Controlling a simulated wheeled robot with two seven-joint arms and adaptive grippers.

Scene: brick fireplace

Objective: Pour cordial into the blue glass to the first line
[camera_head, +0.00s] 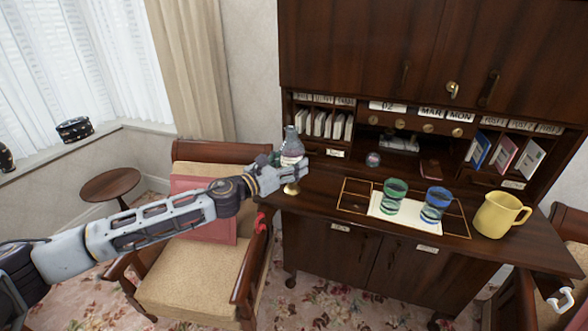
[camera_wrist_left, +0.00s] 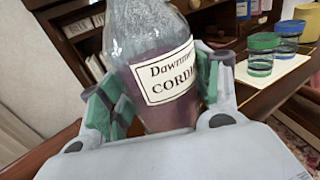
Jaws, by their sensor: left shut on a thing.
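The cordial bottle (camera_head: 292,146) is clear glass with purple liquid and a cream label. The label reads "CORDIAL" in the left wrist view (camera_wrist_left: 170,80). My left gripper (camera_head: 284,174) is shut around the bottle's body, at the left end of the desk. The bottle looks about upright; whether its base touches the desk is hidden. The blue glass (camera_head: 435,205) stands on a white sheet (camera_head: 406,222), well right of the bottle. It also shows in the left wrist view (camera_wrist_left: 287,38). Its lines are too small to read.
A green glass (camera_head: 394,196) stands just left of the blue one. A yellow jug (camera_head: 497,215) is to the right. A small brass object (camera_head: 291,188) is below my left gripper. Pigeonholes with books and cards line the desk's back. An armchair (camera_head: 198,267) stands at front left.

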